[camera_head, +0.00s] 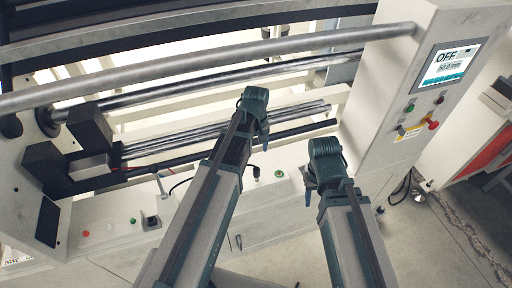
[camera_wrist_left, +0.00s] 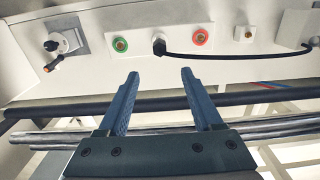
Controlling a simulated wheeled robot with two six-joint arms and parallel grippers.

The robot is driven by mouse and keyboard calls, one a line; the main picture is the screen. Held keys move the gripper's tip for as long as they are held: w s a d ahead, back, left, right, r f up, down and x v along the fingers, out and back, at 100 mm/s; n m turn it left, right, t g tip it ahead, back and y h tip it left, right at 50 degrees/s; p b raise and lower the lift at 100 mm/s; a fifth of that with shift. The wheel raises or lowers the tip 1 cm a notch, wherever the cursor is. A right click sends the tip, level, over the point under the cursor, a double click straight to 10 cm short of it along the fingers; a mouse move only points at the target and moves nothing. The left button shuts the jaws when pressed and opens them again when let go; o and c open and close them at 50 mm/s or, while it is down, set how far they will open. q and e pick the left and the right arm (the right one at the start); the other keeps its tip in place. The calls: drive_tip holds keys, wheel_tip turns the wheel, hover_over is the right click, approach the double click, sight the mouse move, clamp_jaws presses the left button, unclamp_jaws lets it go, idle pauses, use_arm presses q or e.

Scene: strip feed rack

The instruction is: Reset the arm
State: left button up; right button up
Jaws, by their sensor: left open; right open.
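My left arm reaches up the middle of the head view, and its gripper (camera_head: 265,145) hangs below the bent wrist in front of the rack's rollers. In the left wrist view the two blue fingers of this gripper (camera_wrist_left: 160,72) are spread apart with nothing between them. My right arm stands to the right of it, and its gripper (camera_head: 308,196) points down beside the wrist, over the front of the machine. Only a small part of the right gripper's fingers shows; I see nothing held in it.
Long metal rollers (camera_head: 230,78) cross the rack. A control cabinet (camera_head: 385,85) with a screen (camera_head: 450,65) reading OFF stands at the right. The left wrist view shows a panel with a green button (camera_wrist_left: 120,44), a red button (camera_wrist_left: 200,37) and a black cable (camera_wrist_left: 240,55). Grey floor (camera_head: 430,240) is free at lower right.

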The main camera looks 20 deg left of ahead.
idle(0.6)
use_arm(q)
drive_tip(key=s+d+m+y, duration=0.1)
drive_tip(key=s+d+m, duration=0.9)
drive_tip(key=s, duration=0.4)
drive_tip(key=shift+s+d+m, duration=0.3)
drive_tip(key=shift+s+d, duration=0.1)
